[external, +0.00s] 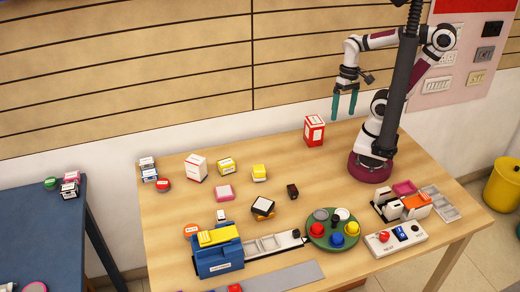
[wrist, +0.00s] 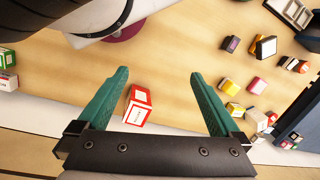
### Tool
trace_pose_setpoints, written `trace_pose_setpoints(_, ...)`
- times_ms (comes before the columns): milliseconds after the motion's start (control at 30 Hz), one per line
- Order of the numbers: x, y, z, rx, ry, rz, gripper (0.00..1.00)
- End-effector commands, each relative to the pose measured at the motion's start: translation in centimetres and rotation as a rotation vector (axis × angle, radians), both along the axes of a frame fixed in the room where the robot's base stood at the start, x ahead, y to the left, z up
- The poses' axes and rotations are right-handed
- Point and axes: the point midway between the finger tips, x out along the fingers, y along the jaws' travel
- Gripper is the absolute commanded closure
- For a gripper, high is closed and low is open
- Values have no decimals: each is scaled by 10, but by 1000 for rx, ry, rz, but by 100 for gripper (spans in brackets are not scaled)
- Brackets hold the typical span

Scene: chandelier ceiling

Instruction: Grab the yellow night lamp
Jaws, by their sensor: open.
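Several small yellow things stand on the wooden table, and I cannot tell for sure which is the night lamp. One is a small yellow block with a pale lower part (external: 259,172), also in the wrist view (wrist: 231,87). Left of it is a yellow box with a white label (external: 227,165), also in the wrist view (wrist: 236,108). My gripper (external: 343,116) is open and empty, green fingers pointing down, above the table's back edge and right of both. In the wrist view its fingers (wrist: 160,73) are spread, with the yellow things beyond the right finger.
A red and white box (external: 314,130) stands near my gripper, and shows between the fingers in the wrist view (wrist: 137,104). A dark-sided block with a white top (external: 263,205), a pink block (external: 223,192) and a green round tray (external: 323,240) stand further forward.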

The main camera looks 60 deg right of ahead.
Motion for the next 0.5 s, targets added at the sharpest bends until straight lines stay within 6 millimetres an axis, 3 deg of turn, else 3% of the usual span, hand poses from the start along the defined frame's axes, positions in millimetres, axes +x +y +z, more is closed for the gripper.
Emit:
trace_pose_setpoints(67,1,0,7,0,-4,-1,0)
trace_pose_setpoints(233,2,-1,54,-3,-11,-1,0)
trace_pose_setpoints(333,31,-27,40,-126,-94,28,0)
trace_pose_setpoints(500,89,-62,34,-306,-283,107,0)
